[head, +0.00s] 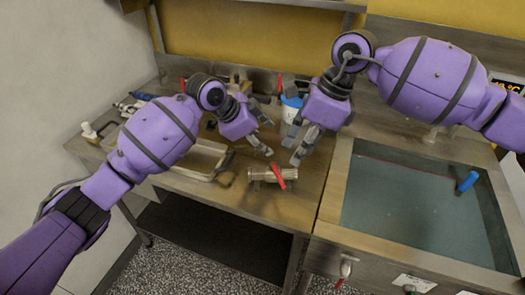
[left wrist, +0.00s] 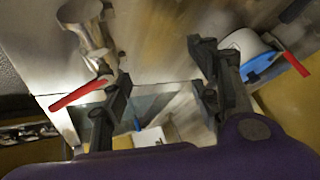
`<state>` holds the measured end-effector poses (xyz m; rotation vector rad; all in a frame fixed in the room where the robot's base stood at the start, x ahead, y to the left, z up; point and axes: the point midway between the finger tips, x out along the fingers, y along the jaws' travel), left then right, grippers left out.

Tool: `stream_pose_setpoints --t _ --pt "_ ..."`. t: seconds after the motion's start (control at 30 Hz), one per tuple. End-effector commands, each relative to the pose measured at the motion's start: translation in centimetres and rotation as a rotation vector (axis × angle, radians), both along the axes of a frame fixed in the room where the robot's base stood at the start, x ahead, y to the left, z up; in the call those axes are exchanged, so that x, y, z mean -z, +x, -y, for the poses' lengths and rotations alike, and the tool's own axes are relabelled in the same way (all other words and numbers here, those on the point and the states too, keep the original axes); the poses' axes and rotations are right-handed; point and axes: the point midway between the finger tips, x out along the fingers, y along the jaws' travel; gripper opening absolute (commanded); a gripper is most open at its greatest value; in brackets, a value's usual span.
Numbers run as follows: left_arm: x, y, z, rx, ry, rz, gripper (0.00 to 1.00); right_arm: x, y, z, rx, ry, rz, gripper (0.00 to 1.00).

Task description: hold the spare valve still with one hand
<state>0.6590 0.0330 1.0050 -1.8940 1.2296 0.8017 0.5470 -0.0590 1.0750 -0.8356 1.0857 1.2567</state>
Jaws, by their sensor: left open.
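The spare valve, a brassy metal body (head: 262,176) with a red lever, lies on the steel bench near its front edge. In the left wrist view the valve (left wrist: 92,32) is at upper left, its red lever pointing left. My left gripper (head: 268,138) is open and empty, behind and above the valve in the head view. In the left wrist view its fingers (left wrist: 163,78) are spread, with the valve just outside the left finger. My right gripper (head: 293,154) is over the bench, behind and right of the valve; its fingers look apart and empty.
A shallow tray (head: 190,174) lies left of the valve, partly under my left arm. A white tub with blue (head: 290,108) stands at the back. A water-filled basin (head: 415,205) with a blue-handled item (head: 467,182) is on the right. The bench's front edge is close to the valve.

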Motion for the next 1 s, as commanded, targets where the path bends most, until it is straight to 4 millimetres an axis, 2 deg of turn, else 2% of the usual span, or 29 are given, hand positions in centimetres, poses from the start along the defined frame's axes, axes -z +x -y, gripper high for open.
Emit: stream_pose_setpoints --t 0.1,0.2,0.33,0.47,0.8,1.0 --pt "0.0 -2.6 0.6 0.106 0.084 -0.138 0.56 0.0 0.0 0.0 0.0 0.0 0.0 0.31" --pt "0.0 -4.3 0.4 0.164 0.127 -0.218 0.56 0.0 0.0 0.0 0.0 0.0 0.0 0.31" --pt "0.2 -5.5 0.4 0.205 0.153 -0.269 0.56 0.0 0.0 0.0 0.0 0.0 0.0 0.31" --pt "1.4 -5.7 0.9 0.211 0.154 -0.279 0.56 0.0 0.0 0.0 0.0 0.0 0.0 0.31" --pt "6.0 -5.5 2.8 0.208 0.153 -0.275 0.56 0.0 0.0 0.0 0.0 0.0 0.0 0.31" --pt "7.1 -5.4 3.3 0.207 0.153 -0.271 0.56 0.0 0.0 0.0 0.0 0.0 0.0 0.31"
